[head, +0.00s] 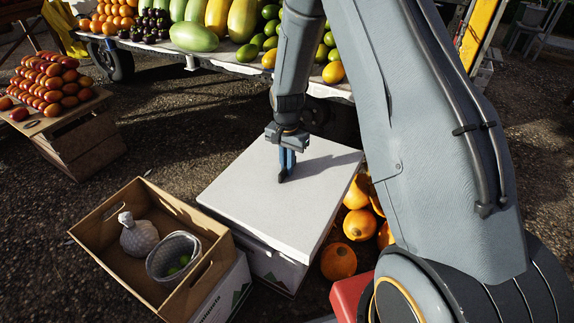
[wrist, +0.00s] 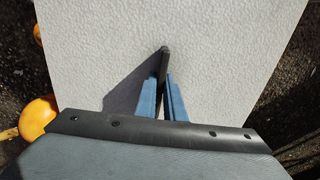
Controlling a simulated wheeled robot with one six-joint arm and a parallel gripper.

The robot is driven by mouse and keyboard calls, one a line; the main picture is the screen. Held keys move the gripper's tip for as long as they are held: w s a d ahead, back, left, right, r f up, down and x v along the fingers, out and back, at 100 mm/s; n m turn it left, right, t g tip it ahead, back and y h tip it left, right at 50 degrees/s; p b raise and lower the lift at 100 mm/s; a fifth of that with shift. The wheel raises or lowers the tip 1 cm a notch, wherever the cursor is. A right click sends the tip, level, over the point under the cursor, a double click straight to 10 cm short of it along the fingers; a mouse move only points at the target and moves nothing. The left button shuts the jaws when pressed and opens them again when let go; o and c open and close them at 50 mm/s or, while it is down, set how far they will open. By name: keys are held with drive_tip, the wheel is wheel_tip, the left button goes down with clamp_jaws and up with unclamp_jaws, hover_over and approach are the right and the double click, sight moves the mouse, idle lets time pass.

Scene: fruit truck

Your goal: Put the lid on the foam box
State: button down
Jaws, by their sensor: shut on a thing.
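The white foam lid (head: 250,195) lies flat over the foam box (head: 268,262), with only part of the box's front side showing below it. I cannot tell whether the lid is fully seated or slightly above the rim. My gripper (head: 286,170) points down at the middle of the lid. Its blue fingers are closed on a small dark handle on the lid, seen between the fingertips in the wrist view (wrist: 164,62). The lid fills most of the wrist view (wrist: 225,50).
A cardboard box (head: 150,192) with a white netted bag (head: 138,235) and a basket (head: 174,256) stands close on the left. Orange pumpkins (head: 360,225) lie close on the right. A fruit-laden truck bed (head: 240,66) is behind, and a crate of tomatoes (head: 75,120) at far left.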

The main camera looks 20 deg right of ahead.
drive_tip(key=shift+f, duration=0.45)
idle(0.7)
drive_tip(key=c, duration=1.8)
unclamp_jaws()
drive_tip(key=shift+o, duration=0.2)
drive_tip(key=shift+r+p, duration=0.5)
drive_tip(key=shift+r, duration=3.4)
drive_tip(key=shift+r, duration=0.1)
drive_tip(key=s+a+r+n, duration=0.3)
drive_tip(key=s+r, duration=0.4)
drive_tip(key=r, duration=0.1)
drive_tip(key=s+a+r+n, duration=0.3)
drive_tip(key=s+a+r, duration=0.1)
drive_tip(key=s+r, duration=0.35)
drive_tip(key=s+a+r+n, duration=0.1)
drive_tip(key=s+r+n, duration=0.2)
drive_tip(key=s, duration=0.5)
drive_tip(key=s+r+n, duration=0.3)
drive_tip(key=s, duration=0.6)
drive_tip(key=d+r+m+p, duration=0.3)
drive_tip(key=d+r+p, duration=0.5)
drive_tip(key=p, duration=0.8)
drive_tip(key=shift+w+r, duration=0.15)
drive_tip(key=shift+w, duration=0.15)
